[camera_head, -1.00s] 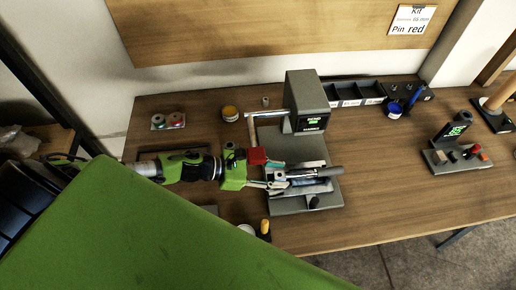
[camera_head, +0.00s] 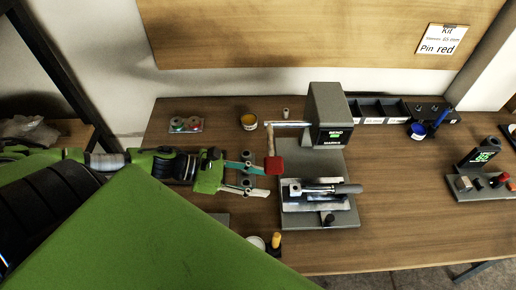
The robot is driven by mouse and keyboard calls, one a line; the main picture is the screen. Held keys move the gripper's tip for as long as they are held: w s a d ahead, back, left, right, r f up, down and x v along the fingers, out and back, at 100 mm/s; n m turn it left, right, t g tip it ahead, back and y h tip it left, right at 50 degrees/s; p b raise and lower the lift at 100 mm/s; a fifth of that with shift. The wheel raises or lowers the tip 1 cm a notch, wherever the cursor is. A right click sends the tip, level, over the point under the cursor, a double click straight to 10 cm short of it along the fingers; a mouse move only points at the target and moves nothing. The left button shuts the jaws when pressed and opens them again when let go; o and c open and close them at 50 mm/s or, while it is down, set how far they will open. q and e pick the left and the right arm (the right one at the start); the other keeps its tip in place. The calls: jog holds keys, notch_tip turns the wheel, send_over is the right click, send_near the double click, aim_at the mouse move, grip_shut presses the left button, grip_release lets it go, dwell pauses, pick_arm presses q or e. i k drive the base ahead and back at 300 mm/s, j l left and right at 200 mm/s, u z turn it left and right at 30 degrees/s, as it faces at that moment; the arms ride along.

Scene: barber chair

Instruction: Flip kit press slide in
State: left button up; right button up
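The grey press (camera_head: 330,115) stands on the bench, with a small screen with green text on its front. Its lever arm (camera_head: 272,140) points left and ends in a red block (camera_head: 275,166). On the press base, the slide (camera_head: 305,207) is a metal plate carrying a long silver piece with a dark grey end (camera_head: 347,189). It sits in front of the press head, not under it. My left gripper (camera_head: 267,181) is open and empty, left of the slide and just below the red block. Whether a fingertip touches the lever, I cannot tell. My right gripper is not in view.
Black bins (camera_head: 380,111) and a blue cup (camera_head: 417,131) stand right of the press. A fixture with a screen (camera_head: 480,160) is further right. Spools (camera_head: 186,125) and a yellow jar (camera_head: 247,121) are behind my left arm. A white cup (camera_head: 256,243) and yellow-topped item (camera_head: 276,240) stand in front.

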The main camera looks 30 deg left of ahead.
aim_at(324, 203)
jog(key=k+l, duration=1.1)
jog(key=k, duration=0.2)
